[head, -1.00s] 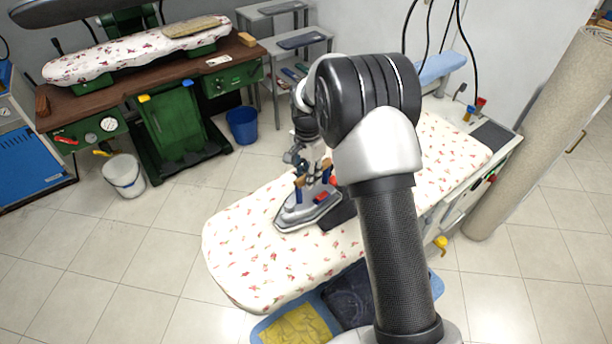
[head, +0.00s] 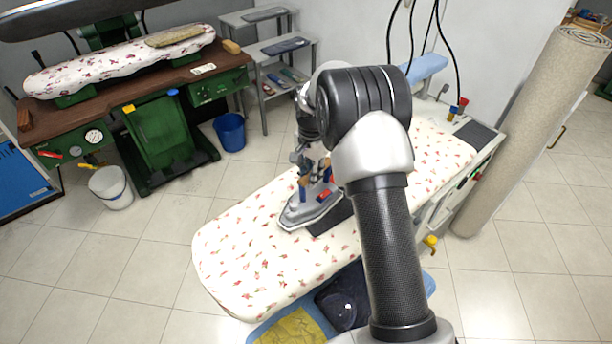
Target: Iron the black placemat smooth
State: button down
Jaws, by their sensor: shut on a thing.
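The black placemat (head: 336,217) lies on the floral ironing board (head: 245,250). Only a dark strip of it shows, between the iron and my arm; the rest is hidden. The grey iron (head: 303,212) sits at the placemat's left side and covers part of it. I cannot tell whether its sole touches the cloth. My gripper (head: 312,180) is shut on the iron's handle, from above. My arm hides much of the gripper and the right part of the placemat.
A blue tray (head: 262,335) with yellow and dark cloths sits below the board's front edge. A rolled carpet (head: 530,130) leans at the right. A green press (head: 160,140), a white bucket (head: 110,187) and a blue bucket (head: 230,131) stand behind. The board's left end is clear.

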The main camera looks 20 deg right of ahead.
aim_at(325, 167)
jog(key=shift+w+d, duration=0.3)
jog(key=shift+d, duration=0.55)
jog(key=shift+w+d+r+p, duration=0.1)
jog(key=shift+w+d+p, duration=0.15)
jog(key=shift+d, duration=0.6)
jog(key=shift+w+d+p, duration=0.25)
jog(key=shift+d, duration=0.6)
jog(key=shift+w+r+p, duration=0.15)
jog(key=shift+r+p, duration=1.9)
jog(key=shift+r, duration=1.15)
jog(key=shift+r+p, duration=1.05)
jog(key=shift+r, duration=0.55)
